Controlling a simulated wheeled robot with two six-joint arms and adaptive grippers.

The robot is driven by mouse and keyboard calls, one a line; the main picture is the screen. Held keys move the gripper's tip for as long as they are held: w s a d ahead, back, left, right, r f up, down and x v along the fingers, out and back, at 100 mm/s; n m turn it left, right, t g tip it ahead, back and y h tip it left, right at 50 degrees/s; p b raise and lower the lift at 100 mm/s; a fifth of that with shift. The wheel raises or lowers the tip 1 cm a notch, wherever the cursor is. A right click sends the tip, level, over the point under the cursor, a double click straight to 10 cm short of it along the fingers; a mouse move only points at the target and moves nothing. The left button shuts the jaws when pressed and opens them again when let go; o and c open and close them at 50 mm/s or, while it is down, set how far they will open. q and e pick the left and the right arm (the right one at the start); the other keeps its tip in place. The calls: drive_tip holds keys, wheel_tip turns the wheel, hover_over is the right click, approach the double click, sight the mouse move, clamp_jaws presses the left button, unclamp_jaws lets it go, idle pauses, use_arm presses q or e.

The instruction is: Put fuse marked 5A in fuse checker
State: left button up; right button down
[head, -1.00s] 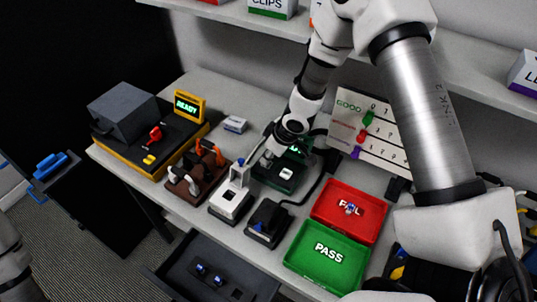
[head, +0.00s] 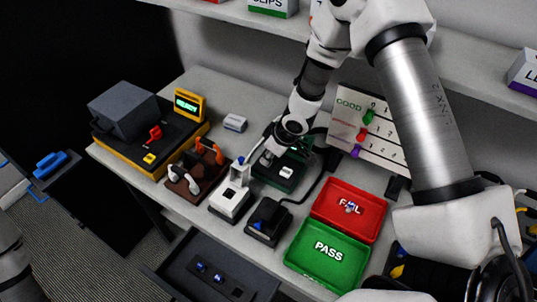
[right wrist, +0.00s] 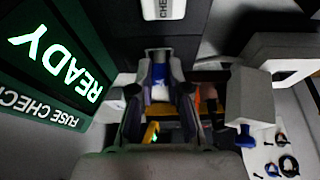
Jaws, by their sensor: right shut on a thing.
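The fuse checker (head: 283,174) is a dark green box on the table in the head view. In the right wrist view its lit screen (right wrist: 62,62) reads READY. My right gripper (head: 266,158) is over the checker's left part. In the right wrist view my right gripper (right wrist: 160,98) is shut on a small blue and white fuse (right wrist: 160,82). I cannot read a marking on the fuse. Whether it touches the checker is hidden. My left gripper is out of view.
A green PASS tray (head: 298,265) and a red FAIL tray (head: 370,231) with a small blue item stand right of the checker. Left are a white device (head: 230,202), a brown stand (head: 197,184) and a yellow-black machine (head: 150,165). An open dark drawer (head: 250,285) holds small blue pieces.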

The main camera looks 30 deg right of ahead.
drive_tip(key=c, duration=0.5)
unclamp_jaws()
wheel_tip(320, 180, up, 8)
drive_tip(key=p, duration=0.8)
drive_tip(key=shift+p, duration=0.35)
drive_tip(key=shift+f, duration=0.15)
